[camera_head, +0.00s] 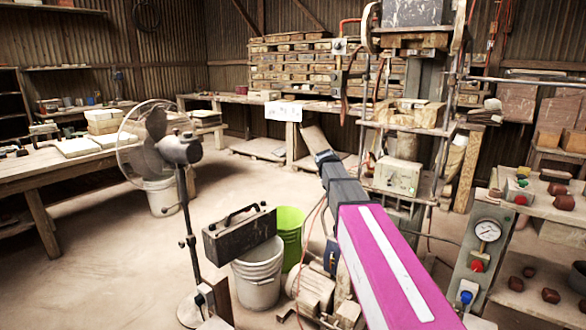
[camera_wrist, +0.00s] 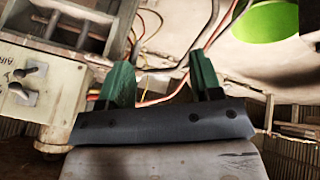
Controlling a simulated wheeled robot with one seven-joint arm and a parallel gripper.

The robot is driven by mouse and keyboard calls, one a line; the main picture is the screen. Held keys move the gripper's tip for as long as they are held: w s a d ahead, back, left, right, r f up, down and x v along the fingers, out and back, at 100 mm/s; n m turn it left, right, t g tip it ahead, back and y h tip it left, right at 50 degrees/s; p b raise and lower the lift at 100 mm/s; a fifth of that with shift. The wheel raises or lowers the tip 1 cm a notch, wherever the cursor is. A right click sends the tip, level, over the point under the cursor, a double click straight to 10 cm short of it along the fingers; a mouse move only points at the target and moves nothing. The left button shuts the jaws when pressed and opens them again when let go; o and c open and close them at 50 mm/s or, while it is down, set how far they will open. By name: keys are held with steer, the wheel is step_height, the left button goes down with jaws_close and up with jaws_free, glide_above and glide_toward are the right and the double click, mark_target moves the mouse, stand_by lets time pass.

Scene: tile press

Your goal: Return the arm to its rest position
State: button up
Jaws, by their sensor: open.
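My arm reaches from the lower right of the head view up toward the press (camera_head: 405,115). Its magenta and white link leads to a grey and black far end near the press's left side. The fingers cannot be made out in the head view. In the wrist view my gripper (camera_wrist: 160,72) shows two green fingers spread wide apart, with nothing held between them. Cables and hoses run behind the fingers. A pale control box (camera_wrist: 32,90) with switches is just left of the gripper; I cannot tell whether they touch.
A pedestal fan (camera_head: 178,150), a dark toolbox (camera_head: 238,236), a white bucket (camera_head: 258,275) and a green bucket (camera_head: 289,235) stand left of my arm. A gauge panel (camera_head: 480,255) and a shelf with reddish pieces are at right. Open floor lies at left centre.

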steer(key=s+f+g+y, duration=0.2)
steer(key=s+f, duration=1)
steer(key=s, duration=0.3)
steer(key=s+f+n+g+y, duration=0.1)
steer(key=s+f+g+y, duration=0.1)
steer(key=s+f, duration=1)
steer(key=s, duration=0.4)
steer(key=shift+s+d+g, duration=0.3)
steer(key=shift+d, duration=0.1)
